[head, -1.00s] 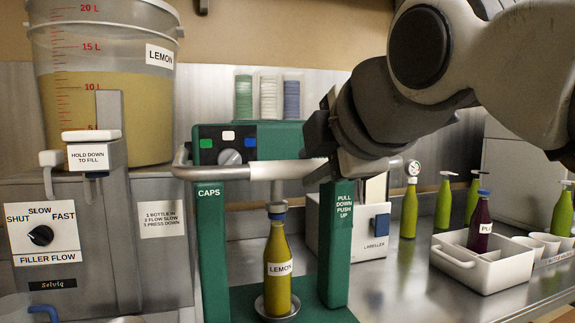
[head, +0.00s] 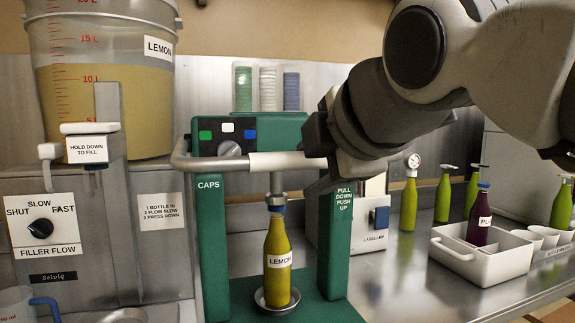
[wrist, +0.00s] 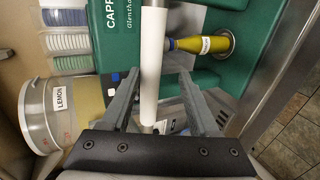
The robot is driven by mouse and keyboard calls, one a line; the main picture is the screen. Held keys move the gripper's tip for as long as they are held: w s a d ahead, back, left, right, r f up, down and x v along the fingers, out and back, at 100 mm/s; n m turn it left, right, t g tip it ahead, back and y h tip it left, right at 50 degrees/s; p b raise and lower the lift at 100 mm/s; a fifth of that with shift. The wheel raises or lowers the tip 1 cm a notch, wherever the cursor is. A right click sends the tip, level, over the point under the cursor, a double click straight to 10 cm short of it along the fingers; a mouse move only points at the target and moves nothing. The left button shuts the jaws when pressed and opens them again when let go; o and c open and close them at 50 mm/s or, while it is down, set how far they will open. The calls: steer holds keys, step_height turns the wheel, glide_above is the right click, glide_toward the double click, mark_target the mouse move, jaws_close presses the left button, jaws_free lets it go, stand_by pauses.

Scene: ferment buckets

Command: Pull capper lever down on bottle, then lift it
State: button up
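The capper (head: 256,130) is a green frame with a grey lever bar across its front; the bar's pale sleeve (head: 288,161) is on the right part. The lever is raised, level with the tops of the posts. A yellow bottle (head: 278,262) labelled LEMON stands upright on the round plate, a blue cap on its neck just under the press head (head: 276,198); I cannot tell if they touch. My gripper (head: 322,168) is at the right end of the sleeve. In the wrist view the sleeve (wrist: 150,65) passes between my gripper's (wrist: 160,85) open fingers, closer to the left one.
A lemon bucket (head: 105,90) and filler stand left. Stacks of caps (head: 266,88) sit behind the capper. The labeller (head: 365,225), a white crate (head: 470,262) with a purple bottle, and several green bottles are right.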

steer(key=shift+s+r, duration=0.1)
steer(key=shift+s+d+r, duration=0.1)
steer(key=shift+s+r, duration=0.1)
steer(key=p+v, duration=0.4)
steer(key=v, duration=1.2)
steer(key=shift+s+p, duration=0.3)
steer(key=shift+s, duration=0.05)
steer(key=shift+d, duration=0.1)
